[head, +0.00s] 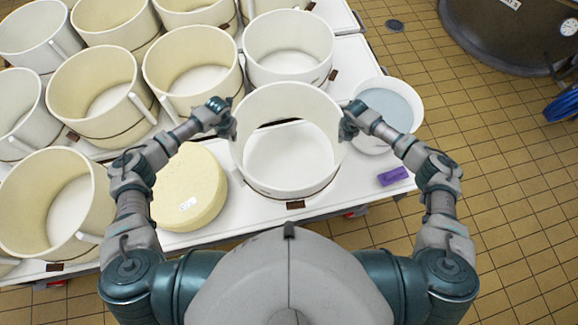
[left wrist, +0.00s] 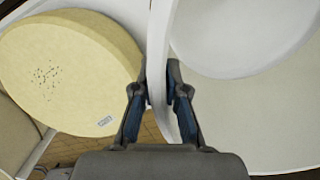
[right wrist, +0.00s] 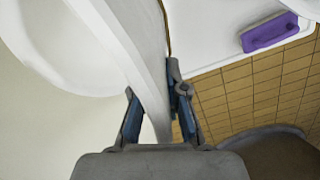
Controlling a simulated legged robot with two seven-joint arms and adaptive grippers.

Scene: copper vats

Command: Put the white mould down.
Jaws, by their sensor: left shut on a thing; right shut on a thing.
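The white mould (head: 292,172) is a large open ring in the middle of the head view, in front of my body. Through it the white table surface shows, with a dark gap near its far inner side. My left gripper (head: 232,126) is shut on the left side of its rim; the wall stands between the fingers (left wrist: 160,92) in the left wrist view. My right gripper (head: 345,124) is shut on the right side of its rim, and the wall passes between the fingers (right wrist: 156,96) in the right wrist view. Whether the mould's lower edge touches the table cannot be told.
A yellow cheese wheel (head: 188,187) lies left of the mould. A bowl of bluish liquid (head: 390,108) and a purple block (head: 392,176) are to the right. Another white mould (head: 288,48) stands behind, and several cream moulds (head: 97,92) fill the left.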

